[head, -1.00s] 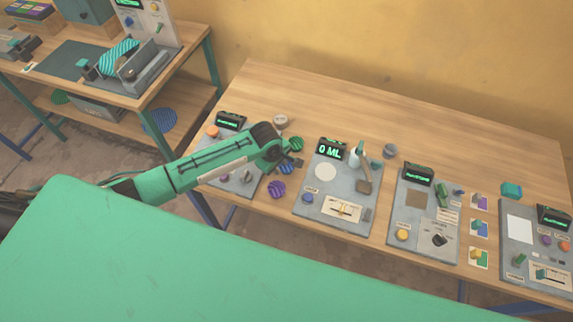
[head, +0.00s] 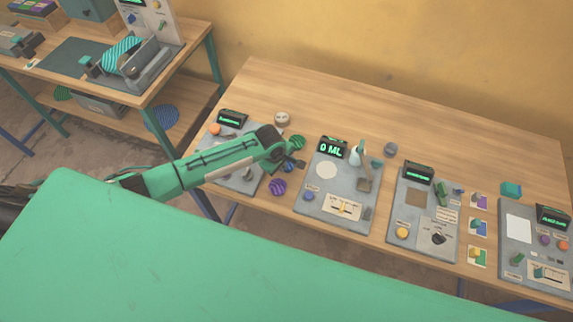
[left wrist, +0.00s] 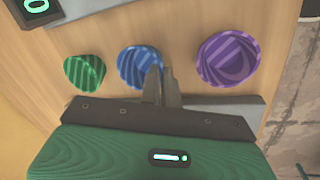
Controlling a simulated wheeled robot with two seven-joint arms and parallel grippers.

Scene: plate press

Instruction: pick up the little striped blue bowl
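The little striped blue bowl (left wrist: 136,64) lies in the left wrist view between a green striped bowl (left wrist: 84,72) and a larger purple striped bowl (left wrist: 229,60). My left gripper (left wrist: 162,72) has its fingers nearly together at the blue bowl's right rim. One finger overlaps the inside of the rim and the other is just outside it, so it looks shut on the rim. In the head view the left gripper (head: 297,163) mostly hides the blue bowl. The purple bowl (head: 278,187) and green bowl (head: 297,142) show on either side. My right gripper is not in view.
The bowls stand on a wooden table between a grey panel on the left and a panel with a "0 ML" display (head: 332,148) on the right. A grey round item (head: 282,119) stands behind.

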